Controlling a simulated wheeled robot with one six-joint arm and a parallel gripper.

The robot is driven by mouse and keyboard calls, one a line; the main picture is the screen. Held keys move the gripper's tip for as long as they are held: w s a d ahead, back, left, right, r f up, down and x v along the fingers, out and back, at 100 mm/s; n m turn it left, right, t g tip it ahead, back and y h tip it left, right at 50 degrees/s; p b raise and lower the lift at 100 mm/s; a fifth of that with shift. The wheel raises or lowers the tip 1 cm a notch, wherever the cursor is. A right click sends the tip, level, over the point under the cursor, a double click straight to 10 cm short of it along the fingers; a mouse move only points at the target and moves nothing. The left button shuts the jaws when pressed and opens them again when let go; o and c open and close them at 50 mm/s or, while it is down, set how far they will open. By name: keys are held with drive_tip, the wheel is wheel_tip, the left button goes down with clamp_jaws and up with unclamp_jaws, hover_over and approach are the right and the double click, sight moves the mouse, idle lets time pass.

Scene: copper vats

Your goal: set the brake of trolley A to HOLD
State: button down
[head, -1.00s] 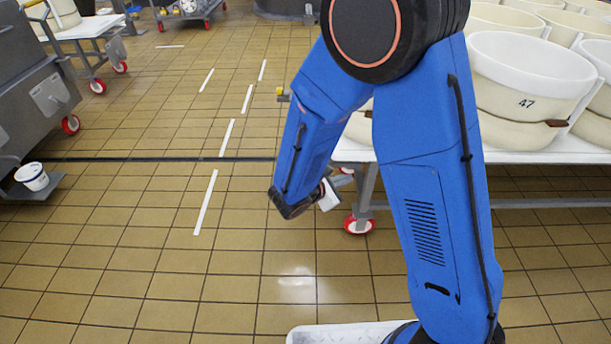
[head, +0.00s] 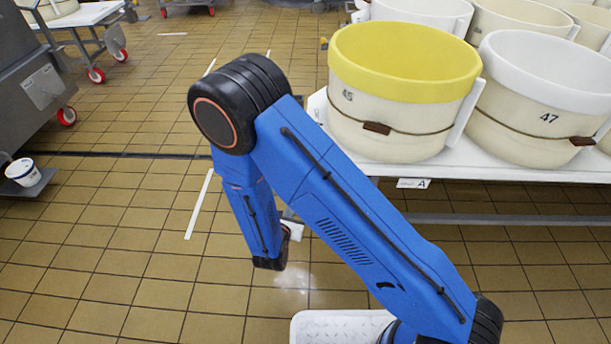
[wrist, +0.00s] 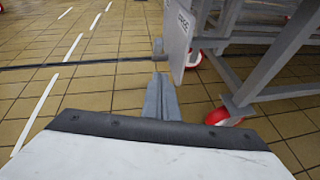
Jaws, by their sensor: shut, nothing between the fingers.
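Trolley A (head: 440,171) stands at the right in the head view, a white top on grey legs with an "A" label (head: 413,183) on its edge. In the wrist view its grey frame (wrist: 270,68) and red caster wheels (wrist: 222,117) are at the right. A pale upright plate (wrist: 178,35) with small lettering hangs at the frame's left; I cannot read it or make out a brake setting. My gripper (wrist: 158,82) is shut and empty, its tips just left of and below the plate. Contact cannot be told. In the head view my arm hides the fingers.
Tubs with numbers stand on the trolley, including a yellow-rimmed one (head: 400,65) and tub 47 (head: 540,110). A grey machine (head: 35,85) with a small white bucket (head: 23,172) is at the left. The tiled floor between (head: 130,230) is open, with white dashes and a dark drain.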

drive_tip(key=shift+w+a+f, duration=0.15)
drive_tip(key=shift+w+f, duration=0.15)
drive_tip(key=shift+f, duration=0.1)
drive_tip(key=w+r+x, duration=0.1)
drive_tip(key=r+x, duration=0.1)
drive_tip(key=x, duration=1)
drive_tip(key=shift+w+r, duration=0.15)
drive_tip(key=shift+w, duration=0.25)
drive_tip(key=shift+w+d+r, duration=0.1)
drive_tip(key=shift+d, duration=0.1)
